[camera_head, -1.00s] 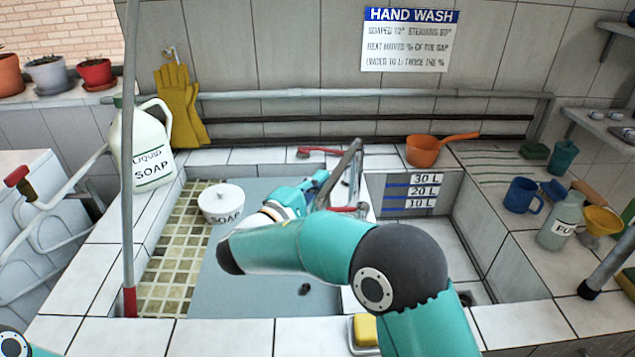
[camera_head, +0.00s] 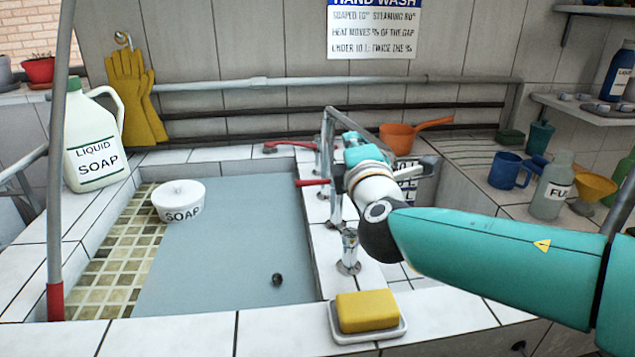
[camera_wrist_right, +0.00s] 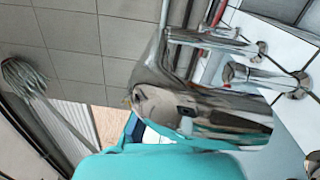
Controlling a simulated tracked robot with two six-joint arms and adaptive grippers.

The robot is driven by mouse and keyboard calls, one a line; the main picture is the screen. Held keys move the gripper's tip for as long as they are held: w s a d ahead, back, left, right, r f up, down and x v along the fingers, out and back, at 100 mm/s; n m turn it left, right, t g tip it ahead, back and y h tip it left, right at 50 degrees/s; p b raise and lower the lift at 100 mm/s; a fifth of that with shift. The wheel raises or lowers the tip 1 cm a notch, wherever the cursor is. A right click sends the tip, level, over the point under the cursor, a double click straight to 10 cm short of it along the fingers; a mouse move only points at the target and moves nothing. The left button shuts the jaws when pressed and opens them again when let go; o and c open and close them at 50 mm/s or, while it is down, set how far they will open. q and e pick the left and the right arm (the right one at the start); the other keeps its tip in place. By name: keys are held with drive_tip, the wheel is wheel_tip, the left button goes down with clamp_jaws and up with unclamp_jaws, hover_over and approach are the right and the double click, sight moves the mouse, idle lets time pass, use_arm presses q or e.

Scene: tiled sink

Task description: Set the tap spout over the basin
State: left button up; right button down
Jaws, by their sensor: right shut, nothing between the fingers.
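The grey metal tap spout (camera_head: 328,140) rises over the divider between two basins, with chrome posts (camera_head: 348,250) and red levers (camera_head: 312,182) beside it. The left basin (camera_head: 220,240) has a grey-blue surface and a tiled strip. The right basin is mostly hidden behind my arm; its litre markings (camera_head: 408,172) show partly. My right gripper (camera_head: 352,148) is shut and empty, close beside the spout; I cannot tell whether they touch. Chrome tap metal (camera_wrist_right: 190,95) fills the middle of the right wrist view. My left gripper is out of view.
A white soap bowl (camera_head: 179,200) stands at the left basin's back left. A yellow sponge (camera_head: 367,311) lies in a dish at the front. An orange pan (camera_head: 398,137), blue mug (camera_head: 508,171) and grey bottle (camera_head: 552,192) stand at right. A soap jug (camera_head: 95,145) stands at left.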

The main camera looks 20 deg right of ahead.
use_arm(q)
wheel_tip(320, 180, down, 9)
drive_tip(key=b, duration=0.7)
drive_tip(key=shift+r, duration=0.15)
use_arm(e)
drive_tip(key=w+d, duration=0.2)
drive_tip(key=d, duration=0.5)
drive_tip(key=w+d, duration=0.2)
drive_tip(key=d, duration=0.5)
drive_tip(key=shift+w+y, duration=0.3)
drive_tip(key=shift+w, duration=0.1)
drive_tip(key=shift+a, duration=0.1)
